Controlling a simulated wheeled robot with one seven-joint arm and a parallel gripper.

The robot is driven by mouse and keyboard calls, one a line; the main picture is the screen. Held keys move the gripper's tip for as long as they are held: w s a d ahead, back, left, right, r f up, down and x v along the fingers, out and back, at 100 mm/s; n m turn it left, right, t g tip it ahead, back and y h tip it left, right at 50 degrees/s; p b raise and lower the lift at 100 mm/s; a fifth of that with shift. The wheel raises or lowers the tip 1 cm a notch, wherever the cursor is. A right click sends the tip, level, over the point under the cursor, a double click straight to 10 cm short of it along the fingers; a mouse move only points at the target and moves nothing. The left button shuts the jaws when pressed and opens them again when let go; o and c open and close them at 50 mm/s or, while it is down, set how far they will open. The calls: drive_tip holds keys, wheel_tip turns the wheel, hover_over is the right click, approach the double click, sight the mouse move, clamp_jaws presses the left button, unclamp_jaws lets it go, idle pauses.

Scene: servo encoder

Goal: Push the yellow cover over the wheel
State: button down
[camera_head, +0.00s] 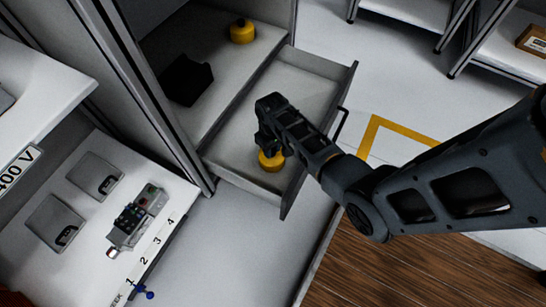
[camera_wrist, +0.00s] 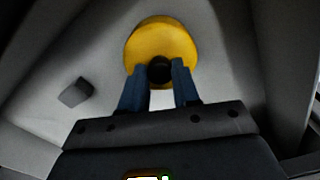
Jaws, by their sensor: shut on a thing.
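A round yellow cover (camera_head: 271,162) is in the open grey drawer (camera_head: 232,164), partly hidden by my gripper (camera_head: 268,143). In the wrist view the yellow cover (camera_wrist: 162,38) lies beyond my two blue fingertips (camera_wrist: 159,70), with its dark round knob (camera_wrist: 159,72) between them. My gripper is shut on this knob. Whether the cover touches the drawer floor cannot be told. A second yellow cover (camera_head: 242,32) with a dark knob stands on the cabinet shelf behind the drawer. I cannot make out the wheel for certain in either view.
A small device (camera_head: 137,215) stands on the white bench at left, beside a strip numbered 1 to 4. Two grey plates (camera_head: 95,177) (camera_head: 54,224) lie there. A black object (camera_head: 187,80) is on the cabinet shelf. The drawer walls surround my gripper. A small grey block (camera_wrist: 75,93) shows in the wrist view.

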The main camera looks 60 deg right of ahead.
drive_tip(key=shift+r+p, duration=3.5)
drive_tip(key=shift+p, duration=0.15)
